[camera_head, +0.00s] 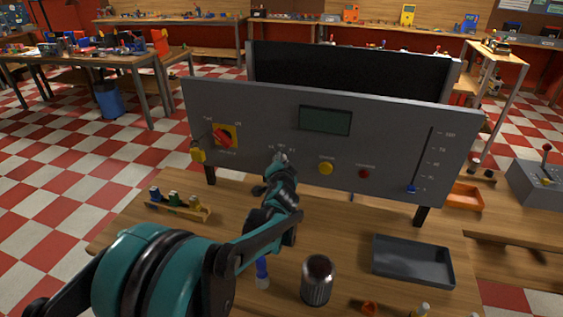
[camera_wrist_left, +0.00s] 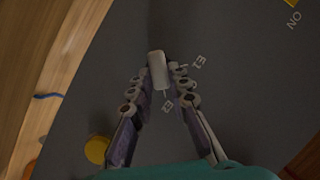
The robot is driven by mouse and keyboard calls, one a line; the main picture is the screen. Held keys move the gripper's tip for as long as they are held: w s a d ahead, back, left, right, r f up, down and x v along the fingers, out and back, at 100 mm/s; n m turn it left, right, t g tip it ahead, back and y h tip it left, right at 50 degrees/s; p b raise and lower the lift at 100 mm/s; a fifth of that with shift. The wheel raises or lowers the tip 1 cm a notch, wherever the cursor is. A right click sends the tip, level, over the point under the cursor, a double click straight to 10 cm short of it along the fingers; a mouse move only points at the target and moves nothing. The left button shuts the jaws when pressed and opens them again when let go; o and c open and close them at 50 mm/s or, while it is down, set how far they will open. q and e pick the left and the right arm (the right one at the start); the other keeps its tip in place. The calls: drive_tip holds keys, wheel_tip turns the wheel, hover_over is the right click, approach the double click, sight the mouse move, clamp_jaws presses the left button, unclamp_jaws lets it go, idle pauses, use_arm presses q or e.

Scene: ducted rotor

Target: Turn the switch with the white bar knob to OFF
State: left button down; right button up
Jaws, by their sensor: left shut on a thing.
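The white bar knob (camera_wrist_left: 157,68) shows in the left wrist view against the grey panel (camera_wrist_left: 220,75), its long side nearly upright in that picture. Small white markings lie beside it, too small to read surely. My left gripper (camera_wrist_left: 160,79) has a finger on either side of the knob and is shut on it. In the head view the left gripper (camera_head: 278,160) reaches the middle of the upright grey panel (camera_head: 400,120) and hides the knob. My right gripper is in neither view.
The panel also has a red rotary switch on a yellow plate (camera_head: 225,136), a display (camera_head: 325,120), a yellow button (camera_head: 326,168), a red button (camera_head: 364,173) and a blue slider (camera_head: 412,188). A dark tray (camera_head: 412,277) and metal cup (camera_head: 317,290) are on the bench.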

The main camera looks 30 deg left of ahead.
use_arm(q)
drive_tip(key=shift+r, duration=0.1)
drive_tip(key=shift+s+a+r+n+h+p, duration=0.1)
drive_tip(key=shift+a+n+h+p, duration=0.15)
drive_tip(key=shift+n+h+p, duration=1)
drive_tip(key=shift+a+r+n+h+p, duration=0.15)
drive_tip(key=shift+n+h+p, duration=0.6)
drive_tip(key=shift+n, duration=1)
drive_tip(key=shift+f, duration=0.15)
drive_tip(key=c, duration=1.4)
unclamp_jaws()
drive_tip(key=shift+c, duration=0.2)
drive_tip(key=v, duration=1.2)
drive_tip(key=shift+a, duration=0.15)
